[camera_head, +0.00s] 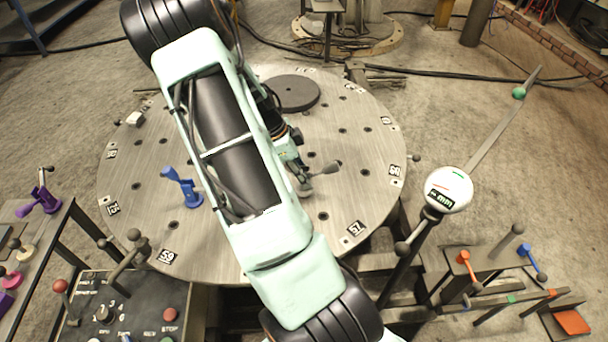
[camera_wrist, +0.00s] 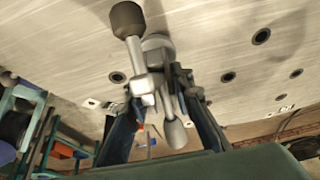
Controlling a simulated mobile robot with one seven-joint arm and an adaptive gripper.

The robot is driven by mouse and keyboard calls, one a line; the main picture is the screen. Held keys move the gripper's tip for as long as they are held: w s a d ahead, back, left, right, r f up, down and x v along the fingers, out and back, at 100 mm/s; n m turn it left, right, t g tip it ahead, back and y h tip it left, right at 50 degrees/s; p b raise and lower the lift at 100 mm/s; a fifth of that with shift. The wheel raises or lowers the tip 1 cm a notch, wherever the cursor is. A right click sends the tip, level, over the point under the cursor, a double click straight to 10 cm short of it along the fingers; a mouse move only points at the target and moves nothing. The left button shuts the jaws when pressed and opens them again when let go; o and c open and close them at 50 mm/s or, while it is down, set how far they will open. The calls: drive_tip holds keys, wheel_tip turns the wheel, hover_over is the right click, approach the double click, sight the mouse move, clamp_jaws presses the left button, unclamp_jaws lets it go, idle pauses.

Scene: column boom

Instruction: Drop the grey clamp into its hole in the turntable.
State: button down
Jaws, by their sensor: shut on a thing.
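The grey clamp (camera_head: 328,168) is in my gripper (camera_head: 296,172), over the right half of the turntable (camera_head: 365,150). In the wrist view the grey clamp (camera_wrist: 136,52) shows a dark knob at the top and a grey knob low down. My gripper (camera_wrist: 168,88) is shut on its body, one finger on each side. The round turntable has several small dark holes, some by numbered labels; one hole (camera_head: 323,216) is just in front of the clamp. Whether the clamp's lower end touches the plate cannot be told. My arm hides the middle of the turntable.
A blue clamp (camera_head: 182,187) stands at the turntable's left. A control panel (camera_head: 135,310) is front left.

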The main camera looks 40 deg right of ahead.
drive_tip(key=shift+f+b, duration=0.85)
drive_tip(key=shift+f, duration=0.3)
drive_tip(key=c, duration=2)
unclamp_jaws()
drive_tip(key=shift+o, duration=0.2)
drive_tip(key=shift+r, duration=0.1)
drive_tip(key=shift+r+p, duration=2.35)
drive_tip(key=shift+r, duration=1.4)
drive_tip(key=o, duration=0.6)
drive_tip(key=shift+c, duration=0.2)
drive_tip(key=shift+f, duration=0.1)
